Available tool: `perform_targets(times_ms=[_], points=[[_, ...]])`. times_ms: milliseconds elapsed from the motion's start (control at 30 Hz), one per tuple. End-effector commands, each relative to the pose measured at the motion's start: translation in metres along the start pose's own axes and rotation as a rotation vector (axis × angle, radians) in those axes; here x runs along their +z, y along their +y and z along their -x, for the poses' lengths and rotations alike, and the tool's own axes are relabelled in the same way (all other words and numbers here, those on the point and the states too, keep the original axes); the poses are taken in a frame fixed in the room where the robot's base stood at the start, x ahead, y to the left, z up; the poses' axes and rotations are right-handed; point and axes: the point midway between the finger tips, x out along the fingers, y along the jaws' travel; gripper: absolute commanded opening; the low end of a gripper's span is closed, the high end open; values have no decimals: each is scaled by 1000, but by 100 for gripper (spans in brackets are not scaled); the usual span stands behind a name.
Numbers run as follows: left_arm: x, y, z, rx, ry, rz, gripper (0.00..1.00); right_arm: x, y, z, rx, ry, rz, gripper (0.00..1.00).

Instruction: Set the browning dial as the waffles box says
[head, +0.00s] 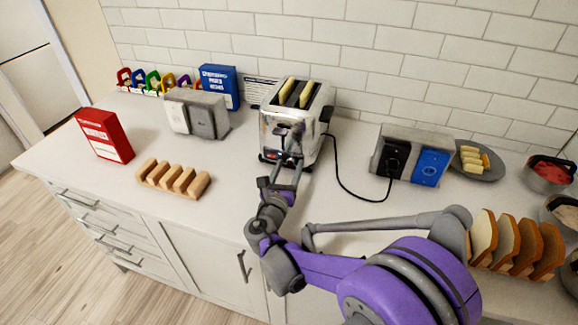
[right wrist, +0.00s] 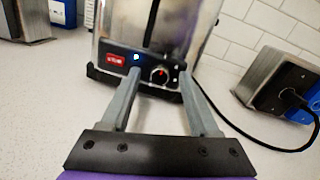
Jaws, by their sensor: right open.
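The chrome toaster (head: 308,132) stands against the tiled wall with two pale slices showing in its top slots. In the right wrist view, its front panel carries a black browning dial (right wrist: 160,76) with a red mark, a blue-lit button (right wrist: 136,58) and a red label. My right gripper (head: 290,160) is open at the toaster's front. In the wrist view its fingers (right wrist: 159,82) lie on either side of the dial; I cannot tell whether they touch it. A red box (head: 105,136) and a blue box (head: 219,84) stand at left; their print is too small to read.
A wooden rack (head: 172,179) stands on the left counter. A grey outlet block (head: 398,138) with the toaster's black cord plugged in stands at right. Bread slices (head: 515,245), a plate (head: 480,170) and bowls (head: 548,174) fill the right end. The counter between rack and toaster is clear.

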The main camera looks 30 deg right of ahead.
Motion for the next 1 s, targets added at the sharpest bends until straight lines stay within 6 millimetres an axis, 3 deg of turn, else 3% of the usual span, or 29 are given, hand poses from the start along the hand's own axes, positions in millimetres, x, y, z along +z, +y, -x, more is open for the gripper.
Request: perform_targets(times_ms=[333,700,1000], points=[[0,0,0,0,0,0,50,0,0,-5,0,0,0,62],[0,0,0,0,0,0,50,0,0,-5,0,0,0,0],[0,0,0,0,0,0,50,0,0,-5,0,-1,-12,0]])
